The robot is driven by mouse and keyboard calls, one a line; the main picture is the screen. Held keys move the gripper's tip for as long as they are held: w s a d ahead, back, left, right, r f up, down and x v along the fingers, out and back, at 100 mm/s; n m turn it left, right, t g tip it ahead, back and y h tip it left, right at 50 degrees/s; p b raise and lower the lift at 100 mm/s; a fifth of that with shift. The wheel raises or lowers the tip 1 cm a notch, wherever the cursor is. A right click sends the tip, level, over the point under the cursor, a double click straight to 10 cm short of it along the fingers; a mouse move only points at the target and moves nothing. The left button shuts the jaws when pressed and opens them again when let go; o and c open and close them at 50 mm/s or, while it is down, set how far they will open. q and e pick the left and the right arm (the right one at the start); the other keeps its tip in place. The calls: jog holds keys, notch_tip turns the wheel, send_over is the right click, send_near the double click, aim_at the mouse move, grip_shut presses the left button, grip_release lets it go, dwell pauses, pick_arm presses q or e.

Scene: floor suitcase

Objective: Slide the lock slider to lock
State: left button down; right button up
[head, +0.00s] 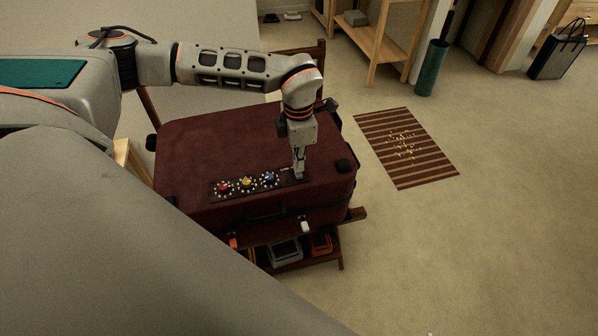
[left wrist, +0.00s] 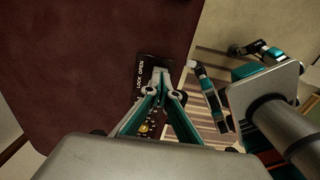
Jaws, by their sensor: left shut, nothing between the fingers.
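A maroon suitcase (head: 210,145) lies flat on a low stand, its control panel (head: 235,190) along the near edge of the top. My left gripper (head: 298,176) points down at the panel's right end, its fingertips together and empty. In the left wrist view, the suitcase (left wrist: 75,60) fills the left, and my left gripper (left wrist: 161,72) has its tips over the slider end, beside the "LOCK OPEN" lettering (left wrist: 140,77). The lock slider is mostly hidden behind the fingertips; I cannot tell its position or whether they touch it. My right gripper (left wrist: 214,58) shows there with its fingers spread.
Red (head: 223,187), yellow (head: 246,182) and blue (head: 269,178) dials sit on the panel left of the gripper. The suitcase handle (head: 265,213) is on the front side. A striped mat (head: 405,146) lies on the floor to the right, with clear floor around it.

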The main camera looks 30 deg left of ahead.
aim_at(285, 180)
pick_arm(q)
jog(key=shift+f, duration=0.1)
dwell(0.6)
jog(key=shift+f+b, duration=0.35)
jog(key=shift+f, duration=0.4)
dwell(0.3)
jog(key=shift+s+a, duration=0.2)
jog(key=shift+s, duration=0.1)
jog(key=shift+s+a+p, duration=0.3)
jog(key=shift+s+p, duration=0.1)
jog(key=shift+p, duration=0.1)
jog(key=shift+s+a+f+p, duration=0.1)
jog(key=shift+s+a+p, duration=0.35)
jog(key=shift+s+a, duration=0.2)
jog(key=shift+s, duration=0.2)
